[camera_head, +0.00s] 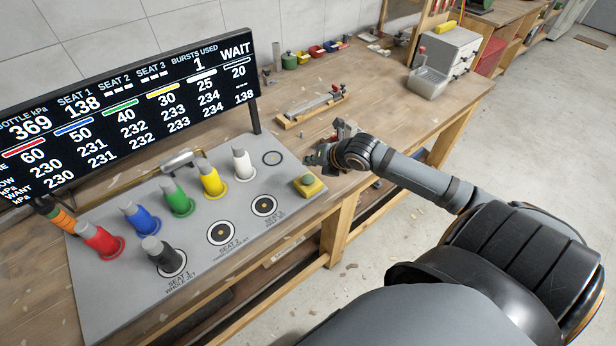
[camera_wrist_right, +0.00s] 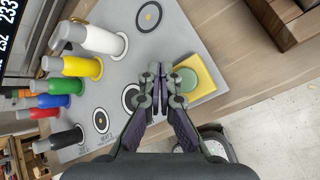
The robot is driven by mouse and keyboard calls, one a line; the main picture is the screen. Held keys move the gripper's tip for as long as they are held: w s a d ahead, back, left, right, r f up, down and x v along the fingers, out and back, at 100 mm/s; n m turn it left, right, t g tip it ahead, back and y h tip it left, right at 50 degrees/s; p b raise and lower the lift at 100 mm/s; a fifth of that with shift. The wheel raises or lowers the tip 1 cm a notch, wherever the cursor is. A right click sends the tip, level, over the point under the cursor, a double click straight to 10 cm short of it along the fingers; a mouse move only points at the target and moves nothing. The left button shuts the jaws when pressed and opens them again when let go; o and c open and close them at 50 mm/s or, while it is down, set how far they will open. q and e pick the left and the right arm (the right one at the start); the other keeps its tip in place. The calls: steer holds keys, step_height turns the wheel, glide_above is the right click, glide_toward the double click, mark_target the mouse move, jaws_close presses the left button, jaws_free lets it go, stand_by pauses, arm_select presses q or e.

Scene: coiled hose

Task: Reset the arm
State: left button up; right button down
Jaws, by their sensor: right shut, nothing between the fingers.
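My right arm reaches in from the right in the head view, and its right gripper (camera_head: 322,157) hangs over the far right corner of the grey board. In the right wrist view the right gripper (camera_wrist_right: 157,75) is shut with its fingertips together and nothing between them. Just beyond the fingertips is a yellow block with a green round button (camera_wrist_right: 188,79), which also shows in the head view (camera_head: 308,185). I cannot tell whether the fingers touch it. My left gripper is not in view.
The grey board (camera_head: 120,305) carries red (camera_head: 100,240), blue (camera_head: 140,217), green (camera_head: 178,198), yellow (camera_head: 211,181) and white (camera_head: 243,164) nozzles. A black one (camera_head: 162,256) stands on seat 1. Seats 2 (camera_head: 221,232) and 3 (camera_head: 264,205) are empty. A display (camera_head: 130,95) reading WAIT stands behind.

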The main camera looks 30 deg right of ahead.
stand_by(0.5)
steer(key=s+a+f+m, duration=0.1)
steer(key=s+m, duration=0.1)
steer(key=m, duration=0.1)
steer(key=s+a+f+m+g, duration=0.1)
steer(key=s+a+f+m, duration=0.1)
steer(key=s+m, duration=0.1)
steer(key=s+a+f+m+g, duration=0.1)
steer(key=s+a+f+m, duration=0.1)
steer(key=m, duration=0.3)
steer(key=shift+s+a+f+h, duration=0.25)
steer(key=shift+s+h, duration=0.15)
steer(key=shift+s, duration=0.1)
steer(key=s+a+f+m+g+h, duration=0.1)
steer(key=s+a+m+g+h, duration=0.15)
steer(key=s+m, duration=1.1)
step_height(320, 180, down, 25)
steer(key=d+m+g, duration=0.2)
steer(key=d+m, duration=0.1)
steer(key=m, duration=0.1)
steer(key=s+f+g, duration=0.1)
steer(key=s+f, duration=1.7)
steer(key=s, duration=0.1)
steer(key=shift+d+f+y, duration=0.15)
steer(key=shift+d+y, duration=0.25)
steer(key=shift+y, duration=0.05)
